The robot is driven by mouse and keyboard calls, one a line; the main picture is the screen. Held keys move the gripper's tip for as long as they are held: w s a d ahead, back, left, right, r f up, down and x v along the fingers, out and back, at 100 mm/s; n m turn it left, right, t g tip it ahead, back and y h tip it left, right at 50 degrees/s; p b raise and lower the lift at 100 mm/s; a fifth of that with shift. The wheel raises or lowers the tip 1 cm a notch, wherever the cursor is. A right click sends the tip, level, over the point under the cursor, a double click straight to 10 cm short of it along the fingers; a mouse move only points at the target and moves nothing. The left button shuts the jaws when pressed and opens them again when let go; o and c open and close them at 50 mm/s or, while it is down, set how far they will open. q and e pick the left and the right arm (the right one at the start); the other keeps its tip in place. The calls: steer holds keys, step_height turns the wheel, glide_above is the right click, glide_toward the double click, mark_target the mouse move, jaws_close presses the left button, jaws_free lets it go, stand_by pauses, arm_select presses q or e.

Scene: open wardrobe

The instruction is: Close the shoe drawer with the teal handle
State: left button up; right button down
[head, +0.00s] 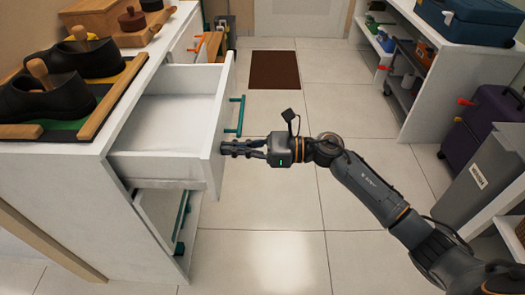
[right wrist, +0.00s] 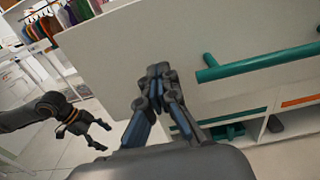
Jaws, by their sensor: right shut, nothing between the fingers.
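A white drawer (head: 213,130) in the cabinet at left stands pulled out, its inside bare. Its teal bar handle (head: 239,115) is on the outer face of the front; it also shows in the right wrist view (right wrist: 255,63). A second teal handle (head: 182,218) is on a white front below, partly hidden.
Black shoes (head: 50,95) with wooden shoe trees lie on the cabinet top (head: 120,115). Shelves (head: 440,70), a purple suitcase (head: 480,120) and a grey bin (head: 485,175) stand at right. The tiled floor between is clear, with a brown mat (head: 273,70) farther back.

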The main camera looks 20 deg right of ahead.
steer(key=b, duration=0.2)
glide_above(183, 149)
steer(key=s, duration=0.6)
steer(key=shift+w+d+f, duration=0.1)
steer(key=shift+w+d, duration=0.1)
steer(key=shift+d, duration=0.25)
steer(key=b+x, duration=0.1)
steer(key=x, duration=0.6)
steer(key=shift+w+a+b, duration=0.15)
steer(key=shift+a+b, duration=0.15)
steer(key=shift+a, duration=0.2)
arm_select(q)
steer(key=v, duration=0.6)
arm_select(e)
steer(key=shift+r, duration=0.2)
arm_select(q)
steer(key=shift+f, duration=0.1)
arm_select(e)
steer(key=shift+w, duration=0.1)
